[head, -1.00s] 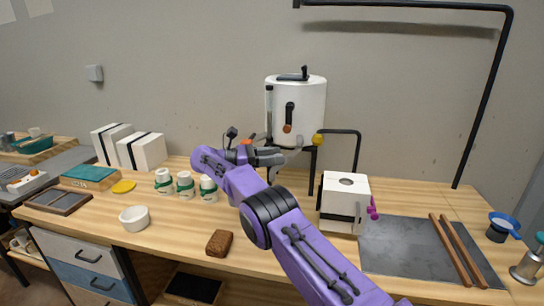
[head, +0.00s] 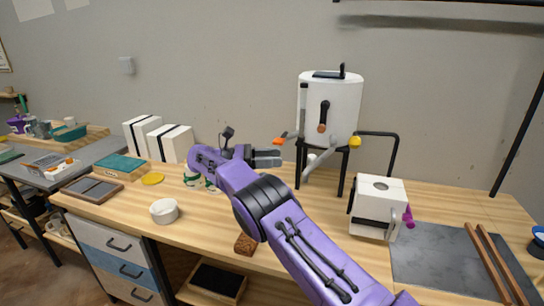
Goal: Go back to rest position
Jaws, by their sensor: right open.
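My right arm is purple and reaches in from the lower right, over the wooden workbench (head: 225,233). My right gripper (head: 279,157) is open and empty. In the picture it lies just left of the white cylindrical tank (head: 340,105) with its black stand, apart from the bench top. Its jaws point right. The arm hides part of the white and green cups (head: 192,176). My left gripper is not in view.
A white bowl (head: 164,212) and a brown block (head: 245,244) lie near the bench's front edge. White moulds (head: 170,143) stand at the back left. A white box (head: 377,205), a grey slab (head: 440,262) and wooden strips (head: 492,268) are right.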

